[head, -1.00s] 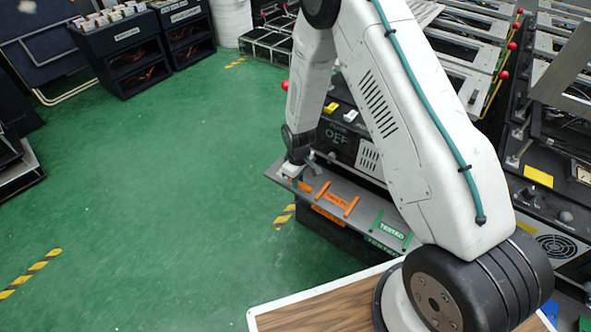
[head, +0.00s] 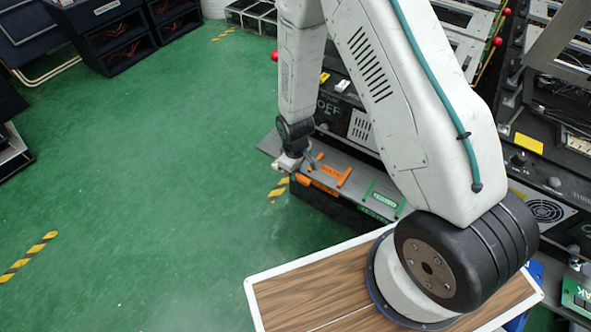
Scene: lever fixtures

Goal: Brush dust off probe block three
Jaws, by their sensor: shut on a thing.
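My gripper (head: 290,163) is small in the head view, at the lower end of my white arm. It is over the left end of a grey shelf (head: 362,178), close to its front edge. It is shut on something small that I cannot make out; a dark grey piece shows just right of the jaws. Orange strips (head: 344,177) and a green label reading TESTED (head: 384,199) are on the shelf. I cannot pick out probe block three or any dust on it. My arm hides part of the equipment behind.
A black panel (head: 336,107) marked OFF stands behind the shelf, with a red knob at its left. Black cabinets (head: 106,42) stand at the back left. The green floor (head: 140,170) is clear apart from yellow-black tape. Racks crowd the right.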

